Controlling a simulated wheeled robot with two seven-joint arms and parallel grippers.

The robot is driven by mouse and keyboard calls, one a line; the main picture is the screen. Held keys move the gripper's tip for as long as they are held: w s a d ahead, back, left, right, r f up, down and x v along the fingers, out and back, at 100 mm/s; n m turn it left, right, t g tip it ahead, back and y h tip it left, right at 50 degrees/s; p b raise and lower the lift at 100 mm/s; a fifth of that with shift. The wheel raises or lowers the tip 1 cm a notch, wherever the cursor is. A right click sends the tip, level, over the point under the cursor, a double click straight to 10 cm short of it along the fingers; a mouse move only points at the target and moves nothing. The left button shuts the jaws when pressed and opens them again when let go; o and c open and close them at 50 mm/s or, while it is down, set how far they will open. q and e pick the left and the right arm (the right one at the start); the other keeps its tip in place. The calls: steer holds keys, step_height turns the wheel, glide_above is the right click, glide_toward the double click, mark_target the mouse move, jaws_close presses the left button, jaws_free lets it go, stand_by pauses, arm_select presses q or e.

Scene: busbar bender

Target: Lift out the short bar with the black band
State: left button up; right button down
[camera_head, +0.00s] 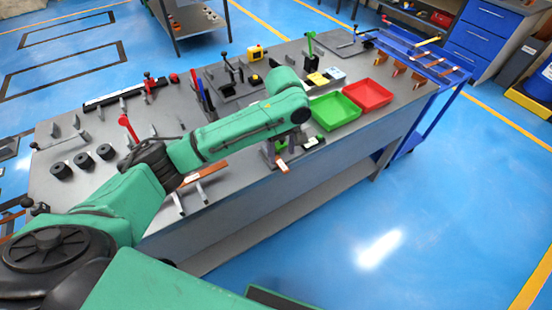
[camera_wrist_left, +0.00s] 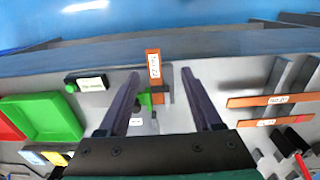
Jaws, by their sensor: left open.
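My left gripper (camera_wrist_left: 161,74) is open, with its two dark fingers apart in the left wrist view. A short copper bar (camera_wrist_left: 153,62) with a white label appears between the fingertips, beside a small green part. I cannot tell whether the fingers are level with it or above it; no contact shows. The bar's end also shows in the head view (camera_head: 283,166), at the bench's front edge below my left wrist. No black band can be made out on it. Two longer labelled copper bars (camera_wrist_left: 270,100) lie on grey supports at the right. My right gripper is out of view.
A green tray (camera_head: 334,111) and a red tray (camera_head: 367,95) stand on the bench to the right of my left wrist. A small black box with a green button (camera_wrist_left: 88,84) sits close to the gripper. Black rollers (camera_head: 83,160) and levers occupy the bench's left.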

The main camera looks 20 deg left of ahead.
mark_target(283, 166)
arm_select(q)
steer(key=f, duration=0.2)
steer(key=w+f+p, duration=0.1)
steer(key=f, duration=0.1)
steer(key=w+f, duration=0.1)
steer(key=f, duration=0.1)
steer(key=shift+a+f, duration=0.1)
steer(key=shift+f, duration=0.1)
steer(key=shift+s+f, duration=0.1)
steer(key=shift+s, duration=0.2)
steer(key=shift+f+p, duration=0.15)
steer(key=shift+p, duration=0.35)
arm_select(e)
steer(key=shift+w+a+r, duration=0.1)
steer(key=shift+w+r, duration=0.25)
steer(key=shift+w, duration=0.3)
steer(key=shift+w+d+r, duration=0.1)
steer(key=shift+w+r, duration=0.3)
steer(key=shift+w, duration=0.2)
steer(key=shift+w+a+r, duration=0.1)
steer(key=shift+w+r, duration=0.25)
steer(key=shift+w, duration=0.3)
arm_select(q)
steer(key=shift+f, duration=0.1)
jaws_close()
